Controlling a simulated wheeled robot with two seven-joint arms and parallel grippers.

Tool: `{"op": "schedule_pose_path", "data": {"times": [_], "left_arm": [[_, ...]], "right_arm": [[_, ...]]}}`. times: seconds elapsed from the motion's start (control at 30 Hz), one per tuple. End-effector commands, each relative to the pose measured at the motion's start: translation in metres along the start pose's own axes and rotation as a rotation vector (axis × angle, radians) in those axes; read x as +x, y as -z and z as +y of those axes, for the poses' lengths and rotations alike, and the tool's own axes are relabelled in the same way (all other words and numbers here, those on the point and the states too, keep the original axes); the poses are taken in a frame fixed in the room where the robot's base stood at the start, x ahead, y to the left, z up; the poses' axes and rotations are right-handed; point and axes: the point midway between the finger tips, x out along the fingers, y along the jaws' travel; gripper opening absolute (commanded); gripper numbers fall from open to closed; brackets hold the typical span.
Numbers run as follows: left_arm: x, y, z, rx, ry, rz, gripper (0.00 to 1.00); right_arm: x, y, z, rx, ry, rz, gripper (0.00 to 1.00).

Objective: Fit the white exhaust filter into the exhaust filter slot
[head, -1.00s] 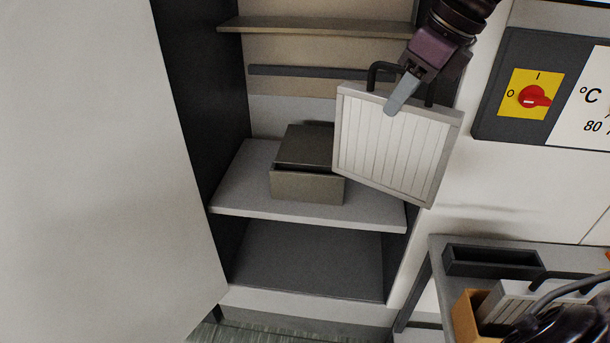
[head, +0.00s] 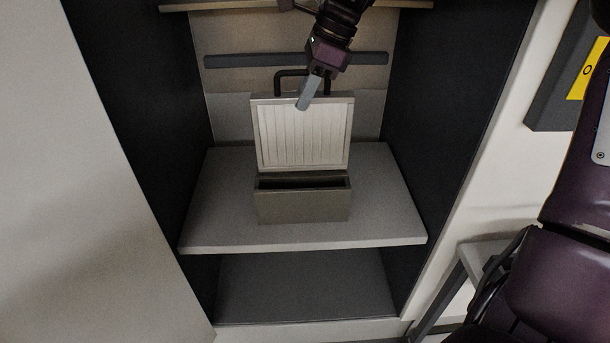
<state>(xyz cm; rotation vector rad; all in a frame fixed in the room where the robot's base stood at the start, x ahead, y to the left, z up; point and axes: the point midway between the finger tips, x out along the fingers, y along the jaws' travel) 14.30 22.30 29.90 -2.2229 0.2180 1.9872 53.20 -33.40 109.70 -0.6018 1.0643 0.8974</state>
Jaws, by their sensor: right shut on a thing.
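The white exhaust filter (head: 302,135) is a pleated panel in a pale frame with a black handle. My right gripper (head: 305,98) is shut on the handle from above and holds the filter nearly upright. The exhaust filter slot (head: 303,207) is an olive-grey box with a dark open top on the cabinet shelf. The filter's lower edge is right at the box's back rim. I cannot tell whether it is above the opening or behind it. The filter hides the back of the box. My left gripper is not in view.
The grey shelf (head: 392,215) has free room on both sides of the box. Dark cabinet walls stand left and right, with a dark bar (head: 232,61) on the back wall and another shelf (head: 405,4) above. An open white door (head: 60,180) is at the left.

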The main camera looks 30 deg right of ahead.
Motion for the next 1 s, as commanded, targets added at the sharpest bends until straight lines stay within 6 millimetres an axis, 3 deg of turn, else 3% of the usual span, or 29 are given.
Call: {"op": "schedule_pose_path", "data": {"times": [0.1, 0.33, 0.67, 0.87, 1.0], "left_arm": [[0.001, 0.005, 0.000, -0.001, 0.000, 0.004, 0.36], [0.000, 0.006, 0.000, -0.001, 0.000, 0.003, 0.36], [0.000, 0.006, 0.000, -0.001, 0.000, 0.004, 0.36], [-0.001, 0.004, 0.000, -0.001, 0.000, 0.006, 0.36], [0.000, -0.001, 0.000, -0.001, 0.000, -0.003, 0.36]], "right_arm": [[0.033, 0.014, 0.001, 0.002, -0.007, -0.002, 0.00], [0.084, 0.035, 0.001, 0.005, -0.004, 0.000, 0.00], [0.111, 0.046, 0.001, 0.003, -0.001, 0.000, 0.00], [0.139, 0.058, 0.001, 0.004, -0.003, 0.001, 0.00], [0.142, 0.059, 0.000, 0.002, 0.002, -0.001, 0.00]]}}
